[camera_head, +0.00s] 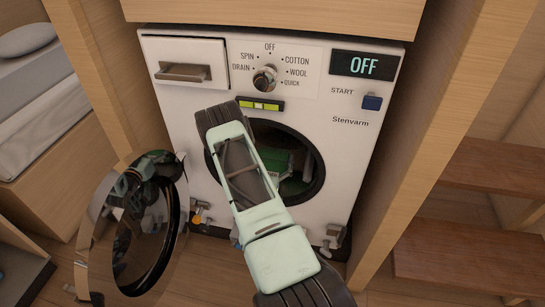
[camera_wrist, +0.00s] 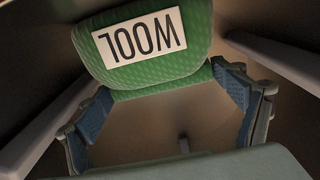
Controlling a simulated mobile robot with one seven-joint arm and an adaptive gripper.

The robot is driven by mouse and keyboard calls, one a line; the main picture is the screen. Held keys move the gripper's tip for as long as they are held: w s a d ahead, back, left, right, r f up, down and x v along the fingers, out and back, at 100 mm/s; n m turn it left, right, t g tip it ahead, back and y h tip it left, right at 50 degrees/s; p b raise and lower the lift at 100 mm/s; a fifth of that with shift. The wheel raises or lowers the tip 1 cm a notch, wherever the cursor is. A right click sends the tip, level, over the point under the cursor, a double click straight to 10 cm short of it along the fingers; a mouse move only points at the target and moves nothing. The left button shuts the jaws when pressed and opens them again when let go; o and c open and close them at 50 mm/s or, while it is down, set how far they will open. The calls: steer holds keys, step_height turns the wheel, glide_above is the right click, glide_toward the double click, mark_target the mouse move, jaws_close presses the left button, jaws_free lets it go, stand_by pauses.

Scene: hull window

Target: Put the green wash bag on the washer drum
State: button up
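The green wash bag (camera_wrist: 155,45) has a white label reading WOOL, upside down in the wrist view. It lies inside the washer drum (camera_wrist: 150,125), and part of its green shows through the door opening in the head view (camera_head: 276,160). My gripper (camera_wrist: 163,85) is inside the drum with its blue-padded fingers wide apart. The bag is just beyond and between the fingertips; whether they touch it is unclear. In the head view my arm covers much of the opening and hides the fingers.
The round washer door (camera_head: 135,235) stands open at the left. The white washer front (camera_head: 345,150) has a dial (camera_head: 264,79), a display (camera_head: 364,65) reading OFF and a blue start button (camera_head: 372,102). Wooden panels (camera_head: 440,130) flank the machine closely. Ridges (camera_wrist: 280,55) rise from the drum wall.

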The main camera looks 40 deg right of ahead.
steer(key=shift+o, duration=0.7)
steer(key=shift+r, duration=0.15)
steer(key=p+v, duration=0.3)
steer(key=v, duration=0.9)
steer(key=shift+s, duration=0.1)
